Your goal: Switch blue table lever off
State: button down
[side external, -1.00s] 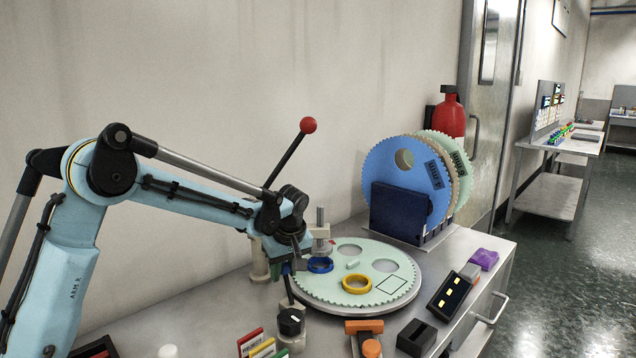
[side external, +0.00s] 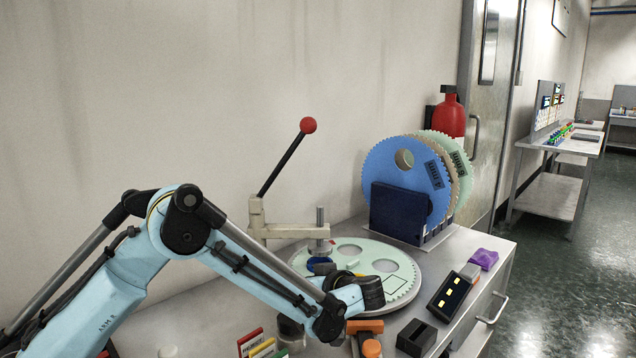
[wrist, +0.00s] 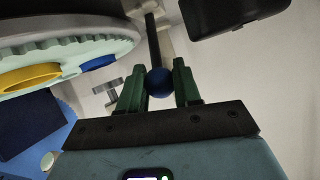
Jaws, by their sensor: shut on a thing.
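The blue table lever shows in the wrist view as a round blue knob (wrist: 158,82) on a dark shaft. My gripper (wrist: 158,85) has its two green fingers on either side of the knob and is shut on it. In the side view my arm hides the fingers and the knob. The round toothed table (side external: 409,285) is pale green and stands just behind my wrist.
A red-knobbed lever (side external: 284,161) rises behind the table from a beige clamp arm (side external: 290,230). A blue ring (wrist: 98,62) and a yellow ring (wrist: 30,77) lie on the table. Black box (side external: 416,337) and switch panel (side external: 450,292) stand at front right.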

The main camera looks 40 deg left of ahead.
jog(key=shift+d+f+y, duration=0.15)
jog(key=shift+d+y, duration=0.15)
dwell(0.4)
jog(key=c, duration=0.8)
grip_release()
jog(key=v, duration=1.2)
jog(key=shift+f, duration=0.1)
